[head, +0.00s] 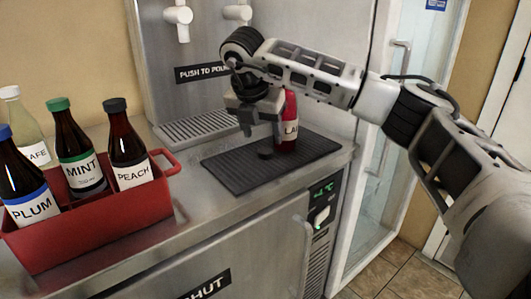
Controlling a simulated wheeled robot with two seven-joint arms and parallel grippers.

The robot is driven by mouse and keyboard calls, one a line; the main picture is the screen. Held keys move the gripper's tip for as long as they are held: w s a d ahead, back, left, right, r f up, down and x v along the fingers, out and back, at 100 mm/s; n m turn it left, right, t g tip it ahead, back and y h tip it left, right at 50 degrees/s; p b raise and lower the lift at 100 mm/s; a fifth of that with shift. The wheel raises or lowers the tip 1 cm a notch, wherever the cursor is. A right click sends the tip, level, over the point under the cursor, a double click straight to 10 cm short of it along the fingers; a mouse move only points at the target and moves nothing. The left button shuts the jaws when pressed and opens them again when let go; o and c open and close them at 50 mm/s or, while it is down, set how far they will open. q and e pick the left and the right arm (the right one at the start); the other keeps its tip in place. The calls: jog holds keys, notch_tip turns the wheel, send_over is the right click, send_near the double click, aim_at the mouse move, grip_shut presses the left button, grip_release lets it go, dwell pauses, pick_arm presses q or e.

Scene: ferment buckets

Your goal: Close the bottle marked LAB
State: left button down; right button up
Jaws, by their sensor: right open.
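The red bottle (289,108) with a white label reading "LA", its left part hidden by my gripper, stands upright on a black ribbed mat (235,170) on the steel counter. A small black round piece, which looks like a cap (265,153), lies on the mat just left of the bottle's base. My right gripper (262,130) is open and points down above this piece, in front of and left of the bottle. I cannot tell whether it touches the bottle. The bottle's mouth is not clear. My left gripper is not in view.
A red crate (95,230) at left holds bottles marked PLUM (30,207), MINT (80,165), PEACH (130,165) and one partly hidden. A dispenser with taps (178,18) and a drip grate (200,127) stands behind. A glass-doored cabinet (385,120) is at right.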

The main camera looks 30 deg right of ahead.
aim_at(266, 150)
jog(key=x, duration=0.5)
jog(key=shift+w+f, duration=0.1)
jog(key=c, duration=1)
